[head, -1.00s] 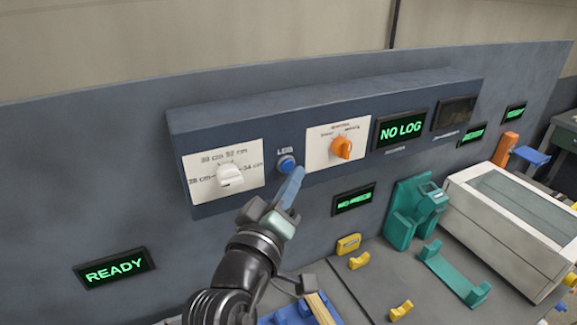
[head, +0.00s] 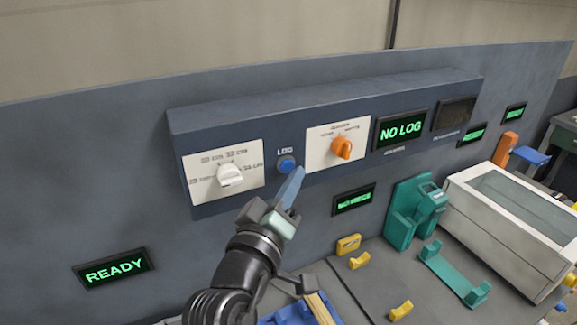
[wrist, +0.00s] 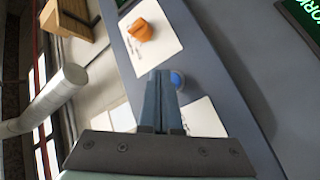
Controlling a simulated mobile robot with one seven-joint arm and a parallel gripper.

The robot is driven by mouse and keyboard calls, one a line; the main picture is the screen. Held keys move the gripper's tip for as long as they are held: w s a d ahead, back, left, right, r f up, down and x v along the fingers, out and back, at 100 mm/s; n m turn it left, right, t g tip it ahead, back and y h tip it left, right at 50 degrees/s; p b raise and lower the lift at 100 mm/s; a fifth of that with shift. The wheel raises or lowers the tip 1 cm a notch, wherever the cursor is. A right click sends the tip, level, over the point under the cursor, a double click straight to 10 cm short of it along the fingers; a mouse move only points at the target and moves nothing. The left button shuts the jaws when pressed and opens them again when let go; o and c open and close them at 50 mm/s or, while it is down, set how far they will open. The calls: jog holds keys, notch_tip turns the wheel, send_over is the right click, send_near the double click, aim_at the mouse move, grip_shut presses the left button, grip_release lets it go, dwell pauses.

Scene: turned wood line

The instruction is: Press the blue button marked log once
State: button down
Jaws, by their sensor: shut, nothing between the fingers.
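The blue button (head: 286,164) sits on the dark control box under the word LOG, between two white dial plates. My gripper (head: 292,186) is shut and empty, its blue fingertips just below and right of the button in the head view. In the wrist view the button (wrist: 177,80) shows just right of the shut fingers (wrist: 161,88), partly hidden by them. I cannot tell whether the fingertips touch it; a small gap seems to show in the head view. A display (head: 401,130) on the box reads NO LOG in green.
A READY display (head: 114,269) is at lower left. Teal holders (head: 414,212) and a pale lidded box (head: 515,225) stand at right.

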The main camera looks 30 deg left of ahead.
jog(key=shift+a, duration=0.1)
dwell(0.5)
jog(key=shift+w+a, duration=0.25)
jog(key=shift+w+a+b, duration=0.2)
jog(key=shift+a+b, duration=0.1)
jog(key=shift+b, duration=0.05)
dwell(0.6)
dwell(0.4)
jog(key=shift+s+d+p, duration=0.3)
jog(key=shift+s+d, duration=0.2)
jog(key=shift+d, duration=0.15)
jog(key=shift+s+d+p, duration=0.4)
jog(key=shift+s+d, duration=0.35)
jog(key=shift+d, duration=0.25)
jog(key=shift+s+d+p, duration=0.4)
jog(key=shift+s+d, duration=0.35)
jog(key=shift+d, duration=0.25)
